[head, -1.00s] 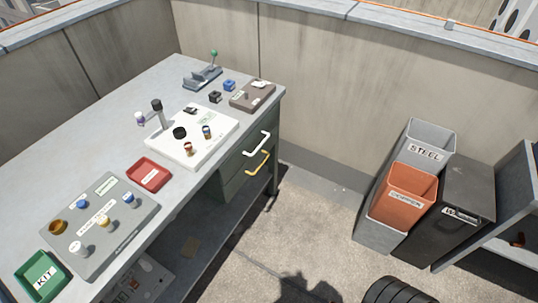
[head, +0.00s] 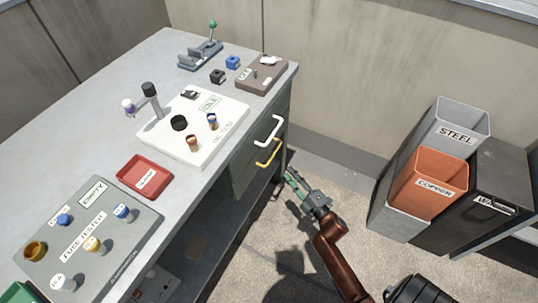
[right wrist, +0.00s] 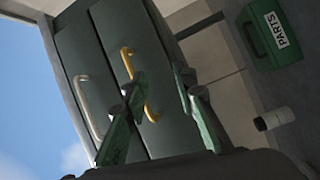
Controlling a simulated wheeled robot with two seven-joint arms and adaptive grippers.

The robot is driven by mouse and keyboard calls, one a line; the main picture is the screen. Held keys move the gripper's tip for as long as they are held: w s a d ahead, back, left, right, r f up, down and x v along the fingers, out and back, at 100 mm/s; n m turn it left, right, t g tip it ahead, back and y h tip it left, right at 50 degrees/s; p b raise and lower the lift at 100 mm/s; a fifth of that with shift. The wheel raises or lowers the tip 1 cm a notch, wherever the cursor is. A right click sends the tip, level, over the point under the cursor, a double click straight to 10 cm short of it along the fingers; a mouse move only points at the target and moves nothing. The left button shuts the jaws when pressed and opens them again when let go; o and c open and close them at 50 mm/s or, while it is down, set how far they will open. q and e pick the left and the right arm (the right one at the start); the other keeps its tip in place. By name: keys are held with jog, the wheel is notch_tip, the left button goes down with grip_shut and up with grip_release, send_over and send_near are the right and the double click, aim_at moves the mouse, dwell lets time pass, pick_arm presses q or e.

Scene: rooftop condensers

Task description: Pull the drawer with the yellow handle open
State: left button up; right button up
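The yellow handle (head: 268,152) is on the lower drawer front (head: 243,174) of the dark green cabinet under the bench's right end. A white handle (head: 268,130) is on the drawer above it. Both drawers look closed. My right gripper (head: 288,176) is just right of and below the yellow handle in the head view, apart from it. In the right wrist view my right gripper (right wrist: 160,90) has its fingers spread and empty, the yellow handle (right wrist: 127,62) ahead, partly hidden behind the left finger. My left gripper is not in view.
The bench top (head: 100,95) holds a fuse tester (head: 90,238), a red tray (head: 146,177) and a white panel (head: 215,140). Steel (head: 455,128) and copper (head: 432,180) bins stand right. A green parts box (right wrist: 272,35) shows in the wrist view. Floor before the drawers is clear.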

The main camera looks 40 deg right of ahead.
aim_at(274, 153)
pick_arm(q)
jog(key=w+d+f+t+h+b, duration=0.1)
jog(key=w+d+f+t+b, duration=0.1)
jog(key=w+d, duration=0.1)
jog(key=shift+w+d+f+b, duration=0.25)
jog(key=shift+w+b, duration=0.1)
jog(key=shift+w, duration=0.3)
pick_arm(e)
jog(key=shift+w+a+r+n+t+y, duration=0.25)
jog(key=shift+w+r+n, duration=0.2)
jog(key=shift+w+r, duration=0.8)
jog(key=shift+w+a+r+n+t+y, duration=0.3)
jog(key=shift+w+r, duration=0.45)
jog(key=shift+w, duration=1)
jog(key=shift+w+a+r+n+t+y, duration=0.2)
jog(key=shift+w+r+n, duration=0.35)
jog(key=shift+w+r, duration=0.7)
jog(key=shift+w+d+f, duration=0.1)
jog(key=shift+w+f, duration=0.1)
jog(key=shift+w, duration=0.05)
jog(key=shift+c, duration=0.7)
grip_shut()
